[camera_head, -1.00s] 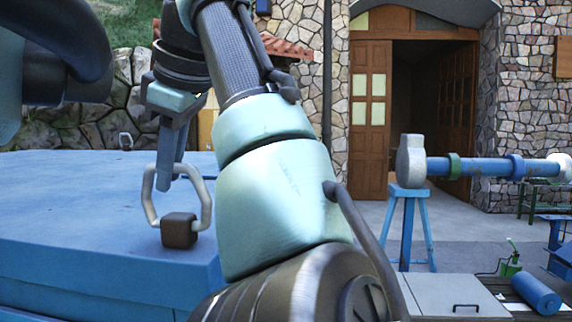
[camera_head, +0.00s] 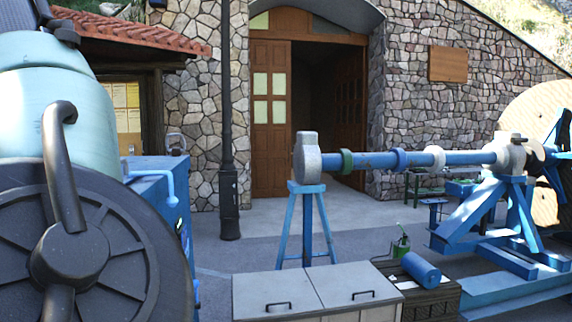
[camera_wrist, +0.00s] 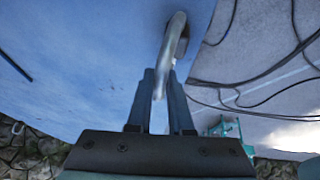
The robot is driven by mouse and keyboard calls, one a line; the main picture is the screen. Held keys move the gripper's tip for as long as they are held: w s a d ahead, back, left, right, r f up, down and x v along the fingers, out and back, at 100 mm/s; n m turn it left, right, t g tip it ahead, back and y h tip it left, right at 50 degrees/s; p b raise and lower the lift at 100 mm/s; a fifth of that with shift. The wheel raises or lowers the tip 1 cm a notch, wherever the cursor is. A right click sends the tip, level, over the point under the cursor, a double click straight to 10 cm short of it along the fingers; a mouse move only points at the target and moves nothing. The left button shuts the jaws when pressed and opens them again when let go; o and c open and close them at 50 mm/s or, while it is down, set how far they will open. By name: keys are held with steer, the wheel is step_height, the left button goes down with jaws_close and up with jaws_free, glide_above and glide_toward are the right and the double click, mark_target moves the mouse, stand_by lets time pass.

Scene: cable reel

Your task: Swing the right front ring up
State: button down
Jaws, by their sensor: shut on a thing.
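In the wrist view, my gripper (camera_wrist: 161,78) is shut on the pale grey front ring (camera_wrist: 173,42), with a finger on each side of it. The ring rises from a dark mount, partly hidden behind it, near the edge of the blue top (camera_wrist: 90,75). I cannot tell the ring's exact angle. In the head view, my arm fills the left side and hides the gripper, this ring and most of the blue body (camera_head: 172,200). Another grey ring (camera_head: 175,143) shows at the far edge of the blue body.
Dark cables (camera_wrist: 265,92) lie on the ground beside the blue edge. Right of my arm stand grey lidded boxes (camera_head: 315,287), a blue trestle (camera_head: 306,225) and a long blue shaft (camera_head: 375,160). A lamp post (camera_head: 228,190) stands behind. Paved ground before the doorway is clear.

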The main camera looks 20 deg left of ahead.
steer(key=c, duration=1)
jaws_free()
steer(key=shift+f, duration=0.25)
steer(key=shift+o, duration=0.8)
steer(key=shift+w+a, duration=0.1)
steer(key=shift+w, duration=0.05)
steer(key=shift+r, duration=0.2)
steer(key=shift+d+r, duration=0.2)
steer(key=shift+r, duration=0.05)
steer(key=shift+w+d+r, duration=0.15)
steer(key=shift+d+r, duration=0.05)
steer(key=w+d, duration=0.4)
steer(key=d, duration=0.7)
steer(key=shift+w, duration=0.1)
